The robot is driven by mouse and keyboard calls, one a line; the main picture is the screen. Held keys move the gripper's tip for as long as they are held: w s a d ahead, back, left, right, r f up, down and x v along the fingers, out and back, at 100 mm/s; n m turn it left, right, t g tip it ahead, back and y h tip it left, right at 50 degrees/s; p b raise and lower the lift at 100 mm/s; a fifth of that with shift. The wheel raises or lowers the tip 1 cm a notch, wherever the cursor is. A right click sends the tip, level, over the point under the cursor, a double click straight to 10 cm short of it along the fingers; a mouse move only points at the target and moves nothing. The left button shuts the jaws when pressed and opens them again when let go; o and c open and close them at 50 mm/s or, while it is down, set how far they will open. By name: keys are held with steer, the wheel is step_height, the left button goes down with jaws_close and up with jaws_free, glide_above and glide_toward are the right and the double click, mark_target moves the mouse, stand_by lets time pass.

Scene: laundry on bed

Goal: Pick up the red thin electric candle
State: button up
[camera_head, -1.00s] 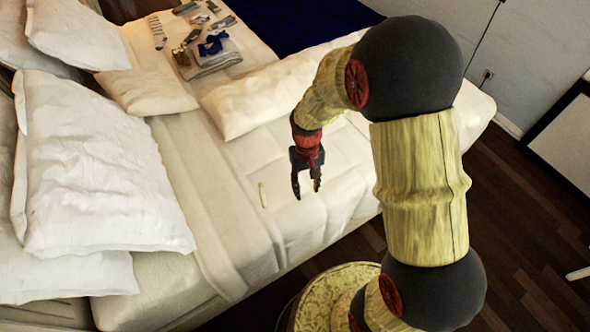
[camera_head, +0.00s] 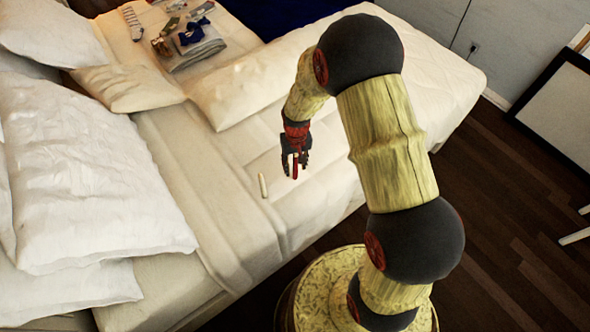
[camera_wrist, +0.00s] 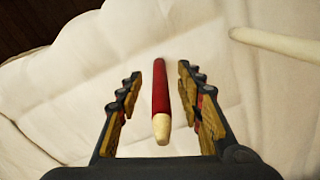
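The red thin candle (camera_wrist: 160,92), with a cream tip, shows in the wrist view between the two fingers of my gripper (camera_wrist: 160,108). The fingers are apart, with a clear gap on each side of the candle. In the head view, a small red strip of the candle (camera_head: 295,166) shows at my gripper (camera_head: 296,172), low over the bed. Whether the fingertips touch the sheet cannot be told.
A cream candle (camera_head: 263,186) lies on the bed (camera_head: 225,165) left of my gripper; it also shows at the right of the wrist view (camera_wrist: 280,44). White pillows (camera_head: 85,170) fill the left. Folded cloth (camera_head: 195,50) and small items lie at the back.

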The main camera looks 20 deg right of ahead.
steer(key=shift+f, duration=0.7)
steer(key=shift+c, duration=0.7)
steer(key=c, duration=0.8)
jaws_close()
